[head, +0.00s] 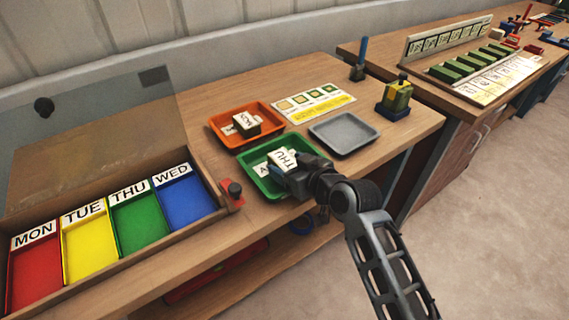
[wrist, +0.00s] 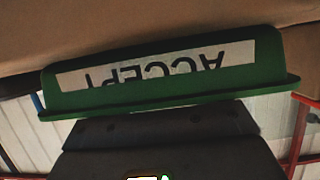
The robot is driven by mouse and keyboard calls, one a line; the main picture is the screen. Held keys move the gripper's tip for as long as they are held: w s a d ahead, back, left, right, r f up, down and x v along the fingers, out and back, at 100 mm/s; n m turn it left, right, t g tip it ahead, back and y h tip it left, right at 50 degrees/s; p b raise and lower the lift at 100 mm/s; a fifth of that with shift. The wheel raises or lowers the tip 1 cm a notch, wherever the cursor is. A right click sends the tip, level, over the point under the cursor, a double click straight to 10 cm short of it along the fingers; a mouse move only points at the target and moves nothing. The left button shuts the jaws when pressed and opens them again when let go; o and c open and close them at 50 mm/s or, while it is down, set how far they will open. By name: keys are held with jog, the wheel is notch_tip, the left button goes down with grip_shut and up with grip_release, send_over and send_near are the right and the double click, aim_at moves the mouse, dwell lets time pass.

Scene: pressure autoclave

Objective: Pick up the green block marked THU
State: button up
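The block marked THU (head: 284,160) shows its white lettered face in the head view, at the green tray (head: 265,187). The block's sides are mostly hidden, so its green colour does not show clearly. My gripper (head: 297,178) is right up against the block's right side, over the tray. Its fingertips are hidden, and I cannot tell whether they grip the block. In the wrist view the green tray (wrist: 170,95) shows with an upside-down ACCEPT label (wrist: 155,66), above the dark body of my gripper. A small bright patch shows at the bottom edge there, too cropped to identify.
An orange tray (head: 215,122) with a lettered block (head: 246,123) lies behind the green tray. A grey tray (head: 343,131) is to the right. An open-lidded box with MON, TUE, THU (head: 140,222) and WED compartments stands left, beside a red-based knob (head: 234,192).

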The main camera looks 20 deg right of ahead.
jog(key=c, duration=0.8)
jog(key=shift+r, duration=0.15)
